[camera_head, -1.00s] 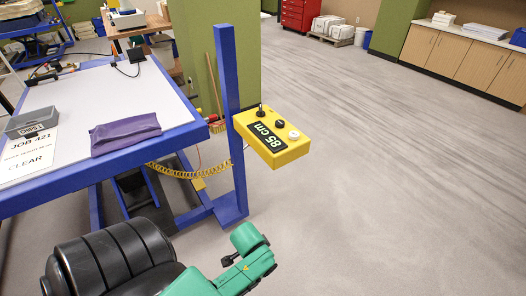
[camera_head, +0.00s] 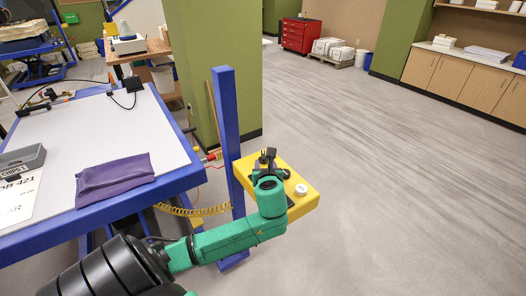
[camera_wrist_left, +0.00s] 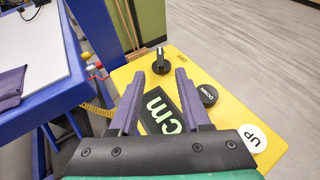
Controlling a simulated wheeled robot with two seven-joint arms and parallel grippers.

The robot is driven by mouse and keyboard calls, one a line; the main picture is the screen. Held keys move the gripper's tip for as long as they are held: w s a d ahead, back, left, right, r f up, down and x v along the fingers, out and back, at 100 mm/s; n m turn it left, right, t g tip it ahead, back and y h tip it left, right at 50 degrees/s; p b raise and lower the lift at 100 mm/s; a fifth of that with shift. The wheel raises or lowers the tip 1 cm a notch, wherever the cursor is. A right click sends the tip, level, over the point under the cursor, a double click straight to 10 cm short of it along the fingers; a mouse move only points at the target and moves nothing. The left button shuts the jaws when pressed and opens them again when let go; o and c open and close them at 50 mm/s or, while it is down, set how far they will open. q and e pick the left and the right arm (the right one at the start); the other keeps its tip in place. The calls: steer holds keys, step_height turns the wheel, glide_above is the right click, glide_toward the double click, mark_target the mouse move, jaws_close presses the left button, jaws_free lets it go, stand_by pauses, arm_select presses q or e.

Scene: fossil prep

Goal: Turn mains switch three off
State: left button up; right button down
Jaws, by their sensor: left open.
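A yellow control box (camera_head: 303,202) is mounted on a blue post. In the left wrist view the box (camera_wrist_left: 225,85) bears a black knob (camera_wrist_left: 161,62) at its far end, a black DOWN button (camera_wrist_left: 208,95), a white UP button (camera_wrist_left: 252,138) and a display. No label for a switch three can be made out. My left gripper (camera_head: 268,158) is above the box, open and empty. In the wrist view its purple fingers (camera_wrist_left: 159,78) point at the knob, apart from it. My right gripper is out of view.
The blue post (camera_head: 229,130) stands at the corner of the blue-framed table (camera_head: 170,185). A purple cloth (camera_head: 115,180) and a grey tray (camera_head: 25,158) lie on the table. A coiled yellow cable (camera_head: 192,211) hangs below. The floor to the right is clear.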

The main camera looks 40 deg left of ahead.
mark_target(263, 155)
arm_select(q)
steer(key=shift+x, duration=0.85)
steer(key=x, duration=0.2)
steer(key=shift+w+a, duration=0.2)
steer(key=shift+a, duration=0.05)
steer(key=x, duration=0.5)
steer(key=shift+w+a+f, duration=0.15)
steer(key=shift+w+f, duration=0.05)
steer(key=shift+f, duration=0.25)
steer(key=shift+w+a+f, duration=0.3)
steer(key=shift+w+a, duration=0.15)
steer(key=shift+w, duration=0.05)
steer(key=shift+s+d+r, duration=0.1)
steer(key=shift+r, duration=0.1)
steer(key=shift+f, duration=0.1)
jaws_close()
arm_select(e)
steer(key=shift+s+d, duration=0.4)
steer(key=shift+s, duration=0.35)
